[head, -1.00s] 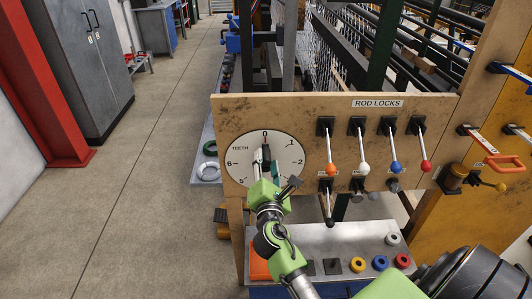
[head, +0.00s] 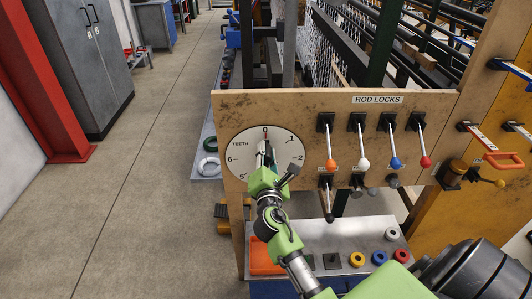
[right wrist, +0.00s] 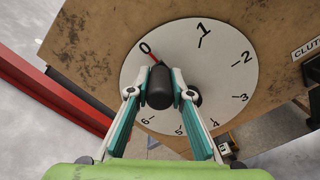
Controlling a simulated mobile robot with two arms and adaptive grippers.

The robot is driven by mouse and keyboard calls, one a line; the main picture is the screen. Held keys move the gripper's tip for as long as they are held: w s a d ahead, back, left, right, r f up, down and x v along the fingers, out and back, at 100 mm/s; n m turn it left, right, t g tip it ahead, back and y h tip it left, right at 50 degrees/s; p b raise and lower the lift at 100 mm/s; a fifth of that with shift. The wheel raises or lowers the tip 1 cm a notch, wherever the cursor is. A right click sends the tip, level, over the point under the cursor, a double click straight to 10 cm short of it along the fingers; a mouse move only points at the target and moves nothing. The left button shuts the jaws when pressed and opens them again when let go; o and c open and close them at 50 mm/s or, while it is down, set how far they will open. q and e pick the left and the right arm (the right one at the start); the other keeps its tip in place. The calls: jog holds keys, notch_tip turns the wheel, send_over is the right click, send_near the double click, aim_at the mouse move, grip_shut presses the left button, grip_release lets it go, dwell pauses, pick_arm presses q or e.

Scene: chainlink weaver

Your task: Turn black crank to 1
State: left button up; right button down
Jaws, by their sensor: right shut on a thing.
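The white round dial (head: 241,160) marked TEETH is on the wooden panel, with 0 at its top and 1 to the upper right. It also fills the middle of the right wrist view (right wrist: 225,75). There, the black crank (right wrist: 160,88) has its handle in front of the dial, and a red pointer mark (right wrist: 151,57) lies close to 0. My right gripper (head: 267,155) is at the dial, its fingers shut on the crank handle, one on each side. The gripper hides much of the crank in the head view. My left gripper is out of view.
Levers with orange (head: 331,165), white (head: 363,163), blue (head: 396,164) and red (head: 425,161) knobs stand right of the dial under ROD LOCKS. A black-handled lever (head: 328,200) hangs close to my right arm. A grey shelf (head: 320,235) with coloured rings lies below.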

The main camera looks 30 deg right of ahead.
jog(key=shift+d, duration=0.1)
jog(key=s+d+f+m+b, duration=0.2)
jog(key=s+d+m+b, duration=0.1)
jog(key=m, duration=0.5)
jog(key=shift+d+f+m+b, duration=0.25)
jog(key=shift+d+m+b, duration=0.25)
jog(key=shift+d, duration=0.4)
jog(key=c, duration=1.8)
grip_release()
jog(key=v, duration=0.7)
jog(key=shift+s+a, duration=0.15)
jog(key=shift+s, duration=0.1)
